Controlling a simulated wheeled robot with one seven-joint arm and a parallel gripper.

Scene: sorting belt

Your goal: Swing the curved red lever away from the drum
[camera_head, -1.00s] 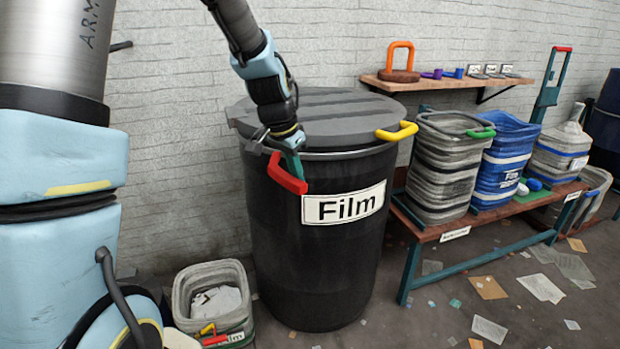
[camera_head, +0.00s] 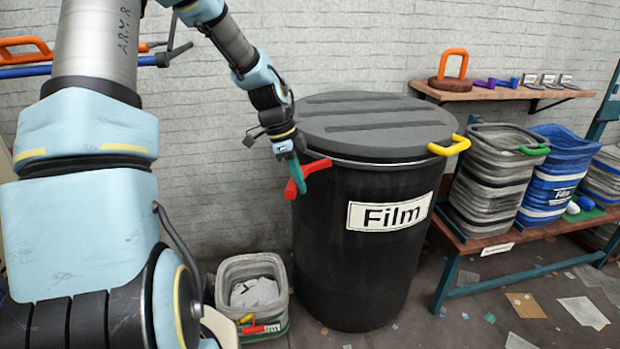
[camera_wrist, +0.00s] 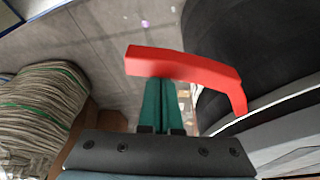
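The curved red lever (camera_head: 315,168) is at the left side of the black drum (camera_head: 345,255), just below the lid. Its free part sticks out left of the drum wall, against the pale wall behind. In the wrist view the lever (camera_wrist: 185,66) lies across the picture, and its right end bends down toward the drum's rim. My gripper (camera_head: 297,172) is at the lever. Its two teal fingers (camera_wrist: 165,105) are close together, with almost no gap. The lever covers their tips, so contact there is hidden. I see no part of the lever clasped between them.
A yellow handle (camera_head: 450,147) sits on the drum's right side. A small grey bin (camera_head: 230,275) with paper stands on the floor at lower left. A bench (camera_head: 490,240) with grey and blue bins is on the right. Floor left of the drum's base holds only that bin.

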